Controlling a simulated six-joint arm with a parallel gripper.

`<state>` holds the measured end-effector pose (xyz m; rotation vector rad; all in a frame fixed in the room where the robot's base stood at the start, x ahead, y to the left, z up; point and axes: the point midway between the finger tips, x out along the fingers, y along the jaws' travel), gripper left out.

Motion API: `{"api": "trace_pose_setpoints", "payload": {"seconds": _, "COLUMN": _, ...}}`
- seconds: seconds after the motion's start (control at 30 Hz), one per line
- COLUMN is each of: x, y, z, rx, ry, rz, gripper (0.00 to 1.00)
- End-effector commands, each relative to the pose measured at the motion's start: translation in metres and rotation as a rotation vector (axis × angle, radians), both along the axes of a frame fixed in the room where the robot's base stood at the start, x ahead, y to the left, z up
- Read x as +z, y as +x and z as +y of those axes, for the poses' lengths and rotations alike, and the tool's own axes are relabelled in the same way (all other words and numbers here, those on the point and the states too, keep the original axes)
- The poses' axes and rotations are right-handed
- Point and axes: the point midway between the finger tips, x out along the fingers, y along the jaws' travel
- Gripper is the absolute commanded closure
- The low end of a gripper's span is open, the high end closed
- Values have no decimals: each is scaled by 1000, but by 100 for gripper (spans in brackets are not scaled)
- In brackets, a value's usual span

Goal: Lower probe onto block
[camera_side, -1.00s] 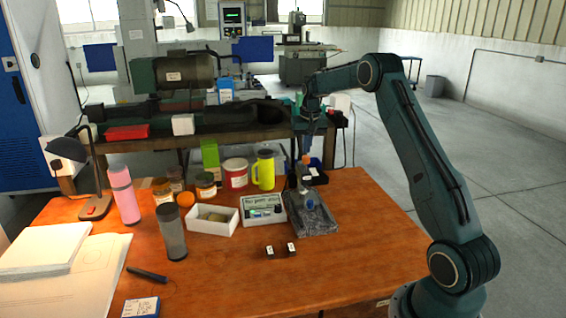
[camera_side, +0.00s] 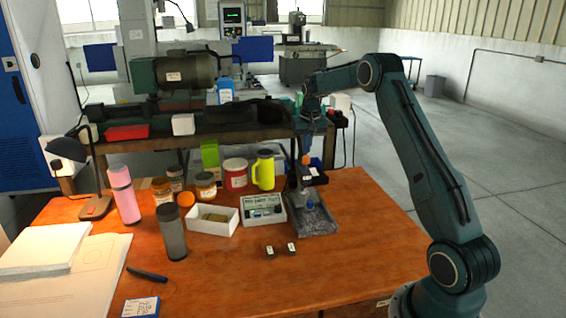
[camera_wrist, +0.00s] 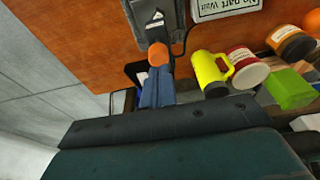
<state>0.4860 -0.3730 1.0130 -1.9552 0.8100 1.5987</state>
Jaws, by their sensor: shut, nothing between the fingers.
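A dark grey speckled slab (camera_side: 325,226) lies at the right of the wooden table. A small grey upright stand (camera_side: 303,180) with an orange knob (camera_side: 305,159) on top rises from it, and a small blue part (camera_side: 310,204) sits low by it. Which part is the probe or the block is too small to tell. My gripper (camera_side: 304,151) points down, shut and empty, with its tips at or just above the knob. In the wrist view, the blue fingers end against the orange knob (camera_wrist: 158,54), with the slab (camera_wrist: 146,24) beyond; contact cannot be told.
Left of the slab stand a labelled white box (camera_side: 264,209) and an open white tray (camera_side: 212,225). A yellow mug (camera_side: 265,171) and several jars stand behind. Two small dark blocks (camera_side: 281,250) lie in front. The table's right front is clear.

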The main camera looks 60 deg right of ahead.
Motion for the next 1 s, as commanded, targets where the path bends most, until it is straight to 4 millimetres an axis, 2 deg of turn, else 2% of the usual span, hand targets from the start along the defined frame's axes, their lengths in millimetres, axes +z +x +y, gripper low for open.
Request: {"api": "trace_pose_setpoints", "payload": {"seconds": 1.0, "x": -12, "y": 0, "z": 0, "rx": 0, "ry": 0, "rz": 0, "gripper": 100}}
